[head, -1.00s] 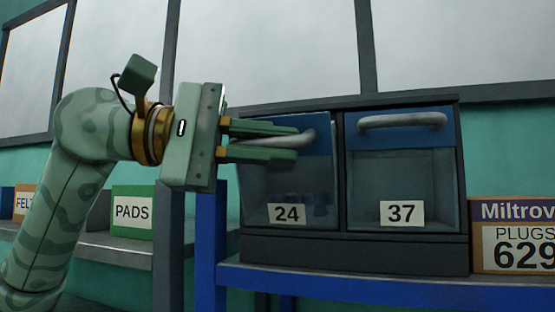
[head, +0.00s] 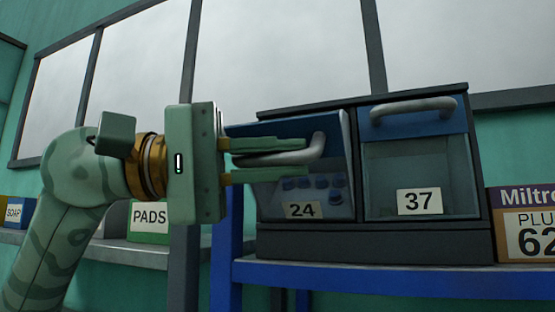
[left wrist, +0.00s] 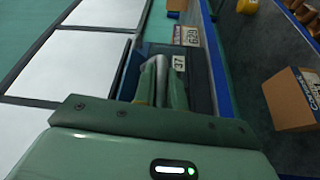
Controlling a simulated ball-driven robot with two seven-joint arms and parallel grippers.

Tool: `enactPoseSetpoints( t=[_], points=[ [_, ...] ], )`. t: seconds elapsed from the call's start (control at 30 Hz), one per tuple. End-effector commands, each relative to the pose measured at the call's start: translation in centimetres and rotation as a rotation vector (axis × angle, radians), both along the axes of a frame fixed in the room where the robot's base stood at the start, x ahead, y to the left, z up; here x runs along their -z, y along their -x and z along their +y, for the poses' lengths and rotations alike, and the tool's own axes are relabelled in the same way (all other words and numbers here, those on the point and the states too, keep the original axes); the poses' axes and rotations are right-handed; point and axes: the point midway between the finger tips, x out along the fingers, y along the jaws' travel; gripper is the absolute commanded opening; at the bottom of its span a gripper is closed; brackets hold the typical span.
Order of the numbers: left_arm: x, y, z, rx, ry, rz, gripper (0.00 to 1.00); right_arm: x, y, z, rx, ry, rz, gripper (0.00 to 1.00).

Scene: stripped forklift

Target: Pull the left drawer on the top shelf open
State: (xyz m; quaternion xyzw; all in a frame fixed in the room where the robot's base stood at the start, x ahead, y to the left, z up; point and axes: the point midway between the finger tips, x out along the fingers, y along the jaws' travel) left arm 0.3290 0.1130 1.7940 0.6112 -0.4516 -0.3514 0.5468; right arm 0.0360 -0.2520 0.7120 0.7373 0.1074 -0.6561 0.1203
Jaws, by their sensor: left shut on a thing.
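The left drawer is a clear-fronted bin with a blue top band and the label 24 (head: 302,210). It stands tilted partly out of its dark cabinet (head: 375,240), its top edge forward, with several small blue things inside. Its grey bar handle (head: 318,146) lies between the fingers of my left gripper (head: 306,158), which is shut on it. In the left wrist view, the fingers (left wrist: 160,88) also close around the handle. My right gripper is not in view.
The drawer labelled 37 (head: 420,200) is shut, right of drawer 24. A Miltrov plugs box (head: 525,225) stands right of the cabinet on a blue-edged shelf (head: 370,278). A PADS box (head: 150,220) sits left, past a grey post (head: 184,265).

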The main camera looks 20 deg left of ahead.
Motion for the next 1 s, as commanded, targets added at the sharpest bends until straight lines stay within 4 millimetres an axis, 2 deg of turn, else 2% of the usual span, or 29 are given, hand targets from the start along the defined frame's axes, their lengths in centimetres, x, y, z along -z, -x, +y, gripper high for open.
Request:
enactPoseSetpoints(
  t=[0.13,0.17,0.23,0.77,0.87,1.0],
  points=[
    [-0.1,0.0,0.0,0.0,0.001,-0.003,0.0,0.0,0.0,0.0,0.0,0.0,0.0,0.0],
    [-0.1,0.0,0.0,0.0,0.001,-0.003,0.15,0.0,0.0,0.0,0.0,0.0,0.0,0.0],
    [-0.1,0.0,0.0,0.0,0.002,-0.002,0.34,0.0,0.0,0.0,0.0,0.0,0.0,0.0],
    [0.0,0.1,0.4,-0.002,0.001,0.0,0.34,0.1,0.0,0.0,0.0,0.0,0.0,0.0],
    [0.2,0.4,1.6,-0.004,0.001,0.001,0.34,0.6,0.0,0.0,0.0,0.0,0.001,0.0],
    [0.6,1.6,4.7,-0.007,0.003,0.0,0.34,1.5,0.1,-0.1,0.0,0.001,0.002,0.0]
  ],
)
